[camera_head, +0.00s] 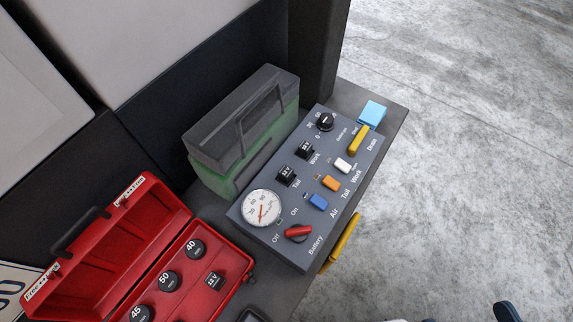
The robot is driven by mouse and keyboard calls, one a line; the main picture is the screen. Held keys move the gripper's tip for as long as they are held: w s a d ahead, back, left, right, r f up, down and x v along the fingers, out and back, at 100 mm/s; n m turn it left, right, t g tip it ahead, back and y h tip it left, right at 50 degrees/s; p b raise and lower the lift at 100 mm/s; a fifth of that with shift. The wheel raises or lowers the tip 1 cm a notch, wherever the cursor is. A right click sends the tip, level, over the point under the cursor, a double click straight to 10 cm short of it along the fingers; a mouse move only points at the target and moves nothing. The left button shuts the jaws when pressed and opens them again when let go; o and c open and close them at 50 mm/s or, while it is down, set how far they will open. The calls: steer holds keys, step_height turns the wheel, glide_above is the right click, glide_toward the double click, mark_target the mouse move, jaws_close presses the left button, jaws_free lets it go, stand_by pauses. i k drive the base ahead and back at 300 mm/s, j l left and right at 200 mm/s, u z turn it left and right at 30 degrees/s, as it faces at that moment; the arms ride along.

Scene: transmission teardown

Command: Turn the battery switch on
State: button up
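The battery switch (298,232) is a red rotary handle on a dark base, at the near left corner of the grey control panel (345,205). The word "Battery" is printed beside it, with "Off" to its left and "On" above it. The handle lies nearly level in the picture, with its left end towards "Off". A small square indicator sits between the switch and the round white gauge (262,208). Nothing covers the switch. My gripper is not recognisable in this view.
The panel also carries blue, orange, white and yellow switches and a black knob (325,121). A green and dark grey box (240,135) stands behind it. An open red toolbox (185,262) is at left. A yellow handle (341,243) is below the panel's edge. Concrete floor is clear at right.

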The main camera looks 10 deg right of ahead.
mark_target(298, 234)
steer(key=i+j+u, duration=0.1)
steer(key=k+j, duration=0.55)
steer(key=l+u, duration=0.25)
steer(key=u, duration=0.15)
steer(key=l+u, duration=0.2)
steer(key=u, duration=0.25)
steer(key=l, duration=0.25)
